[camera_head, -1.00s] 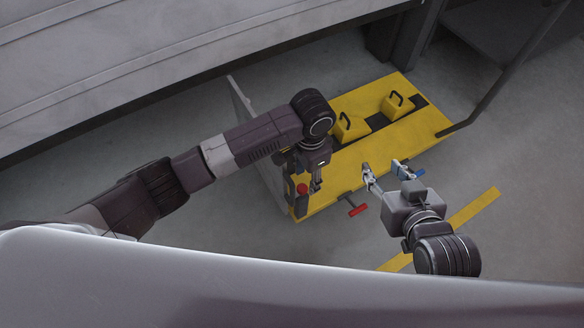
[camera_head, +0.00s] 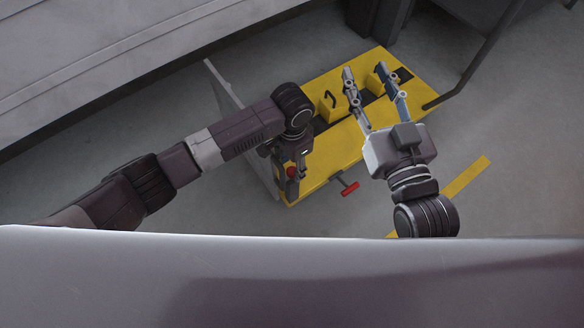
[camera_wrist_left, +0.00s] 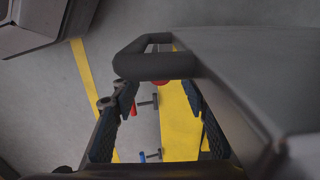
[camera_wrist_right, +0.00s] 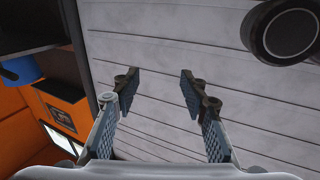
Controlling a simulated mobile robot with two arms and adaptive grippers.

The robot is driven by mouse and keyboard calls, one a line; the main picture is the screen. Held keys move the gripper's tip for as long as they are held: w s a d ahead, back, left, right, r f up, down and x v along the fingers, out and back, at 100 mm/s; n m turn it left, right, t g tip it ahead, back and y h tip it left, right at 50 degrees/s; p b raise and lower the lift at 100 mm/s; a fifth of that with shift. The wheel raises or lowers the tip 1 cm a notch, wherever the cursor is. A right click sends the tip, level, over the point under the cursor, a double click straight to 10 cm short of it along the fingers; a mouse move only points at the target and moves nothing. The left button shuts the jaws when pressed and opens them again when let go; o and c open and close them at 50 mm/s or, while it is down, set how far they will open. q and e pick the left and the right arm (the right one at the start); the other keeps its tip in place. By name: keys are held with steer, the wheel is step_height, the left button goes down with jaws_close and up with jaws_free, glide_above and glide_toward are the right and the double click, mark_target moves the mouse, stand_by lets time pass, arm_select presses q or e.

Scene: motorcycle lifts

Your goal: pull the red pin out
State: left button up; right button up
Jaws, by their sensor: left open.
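The red pin (camera_head: 350,188), a T-shaped handle on a dark rod, sticks out from the near side of the yellow lift platform (camera_head: 320,166). It also shows in the left wrist view (camera_wrist_left: 133,107), between the fingers' lines of sight, nearer the left finger. My left gripper (camera_head: 296,172) points down at the platform's left end, left of the red pin and apart from it. In the left wrist view its fingers (camera_wrist_left: 160,112) are spread and empty. My right gripper (camera_head: 367,72) is open and empty, raised above the platform; the right wrist view shows its fingers apart (camera_wrist_right: 160,84).
A red knob (camera_head: 292,172) is close to my left gripper. A blue-handled pin (camera_wrist_left: 142,156) shows in the left wrist view. Yellow blocks with black handles (camera_head: 330,102) stand on the platform. A thin upright panel (camera_head: 238,115) borders its left end. Grey floor lies in front.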

arm_select(q)
steer(key=shift+f, duration=0.8)
arm_select(e)
steer(key=shift+s+a+r+t, duration=0.1)
steer(key=shift+r+t, duration=0.35)
steer(key=shift+r, duration=0.45)
steer(key=shift+s+a+r+t, duration=0.1)
steer(key=shift+r+t, duration=0.35)
steer(key=shift+r, duration=0.45)
arm_select(q)
steer(key=shift+c, duration=0.2)
jaws_close()
